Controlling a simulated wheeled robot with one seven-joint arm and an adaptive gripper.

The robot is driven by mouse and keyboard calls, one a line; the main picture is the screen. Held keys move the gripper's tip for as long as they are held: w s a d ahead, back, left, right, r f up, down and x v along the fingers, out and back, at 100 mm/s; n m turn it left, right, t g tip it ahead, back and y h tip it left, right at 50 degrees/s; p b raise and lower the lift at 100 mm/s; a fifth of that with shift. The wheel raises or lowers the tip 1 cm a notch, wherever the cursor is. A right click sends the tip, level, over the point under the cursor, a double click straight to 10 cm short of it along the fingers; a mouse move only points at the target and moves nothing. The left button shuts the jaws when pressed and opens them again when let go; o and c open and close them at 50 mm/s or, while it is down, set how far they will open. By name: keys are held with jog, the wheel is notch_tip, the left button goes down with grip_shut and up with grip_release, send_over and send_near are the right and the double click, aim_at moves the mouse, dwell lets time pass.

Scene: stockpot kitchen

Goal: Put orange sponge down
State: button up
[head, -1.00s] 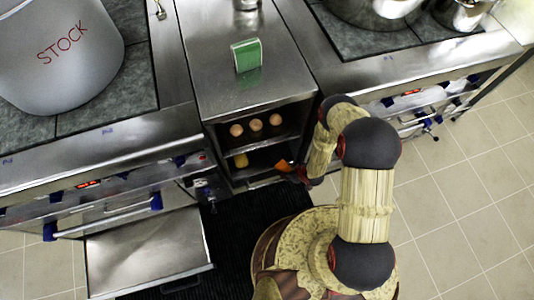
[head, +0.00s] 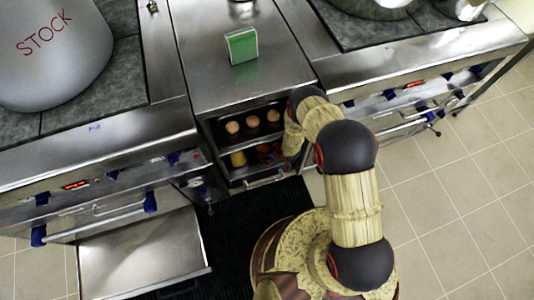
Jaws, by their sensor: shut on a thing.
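My arm reaches into the open front of the metal cabinet (head: 190,62) in the middle. My gripper (head: 277,153) is at the right side of the lower compartment, mostly hidden by my own wrist and the shade. It is shut on the orange sponge, of which I can make out no clear outline now. I cannot tell whether the sponge touches the shelf.
Several brown-topped items (head: 252,122) stand on the upper shelf, and a yellow item (head: 238,159) stands low at left. A green-and-white block (head: 242,46) is on top. A STOCK pot (head: 50,60) is at left. An open drawer (head: 140,250) juts out below.

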jog(key=shift+w+f, duration=0.15)
jog(key=shift+f, duration=0.4)
jog(key=shift+r, duration=0.15)
jog(key=o, duration=1)
jog(key=shift+p+v, duration=2.5)
jog(key=shift+v, duration=3.5)
